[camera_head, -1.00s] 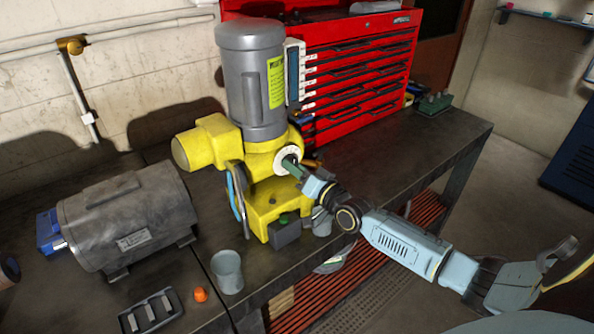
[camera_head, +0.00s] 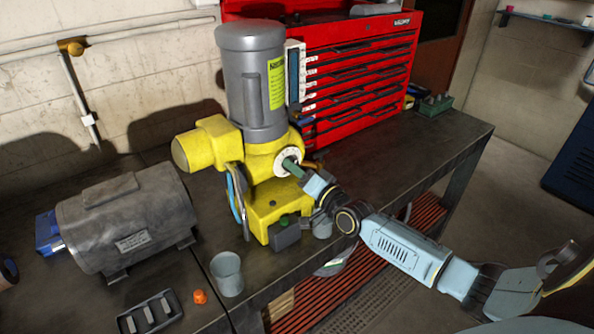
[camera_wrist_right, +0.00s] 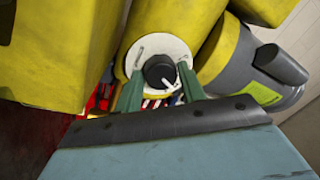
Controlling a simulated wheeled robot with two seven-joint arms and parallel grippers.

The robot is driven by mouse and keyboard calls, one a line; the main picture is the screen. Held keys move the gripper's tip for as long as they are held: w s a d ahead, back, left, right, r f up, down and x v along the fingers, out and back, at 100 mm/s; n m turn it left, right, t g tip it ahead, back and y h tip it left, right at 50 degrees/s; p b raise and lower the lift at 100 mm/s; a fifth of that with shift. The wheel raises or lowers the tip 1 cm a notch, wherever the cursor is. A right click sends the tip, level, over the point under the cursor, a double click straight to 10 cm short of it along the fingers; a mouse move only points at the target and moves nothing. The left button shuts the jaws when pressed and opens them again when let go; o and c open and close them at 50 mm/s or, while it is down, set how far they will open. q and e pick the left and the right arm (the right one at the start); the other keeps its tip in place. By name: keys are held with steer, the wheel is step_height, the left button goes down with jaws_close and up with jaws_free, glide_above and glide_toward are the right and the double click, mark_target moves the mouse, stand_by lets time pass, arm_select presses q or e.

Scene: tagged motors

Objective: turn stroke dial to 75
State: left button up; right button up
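The stroke dial (camera_head: 281,163) is a round white plate on the side of the yellow pump (camera_head: 262,205), below its grey motor (camera_head: 252,90). In the right wrist view, the dial's black knob (camera_wrist_right: 160,69) has a white pointer (camera_wrist_right: 171,84) toward the lower right of the picture. The scale numbers are not readable. My right gripper (camera_wrist_right: 162,77) has its green fingers on either side of the knob, apart, with narrow gaps visible. In the head view, the right gripper (camera_head: 291,166) reaches the dial from the lower right and hides part of it. My left gripper is not in view.
A grey motor (camera_head: 125,220) lies on the dark bench (camera_head: 390,160) at left. A grey cup (camera_head: 228,274), orange cap (camera_head: 200,297) and black tray (camera_head: 150,313) are near the front edge. A red tool chest (camera_head: 360,75) stands behind. The bench's right part is mostly clear.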

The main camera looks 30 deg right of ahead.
steer(key=o, duration=0.3)
steer(key=shift+o, duration=0.2)
steer(key=s+d+f, duration=0.1)
steer(key=s+d, duration=0.1)
steer(key=s, duration=1.1)
steer(key=shift+s, duration=0.15)
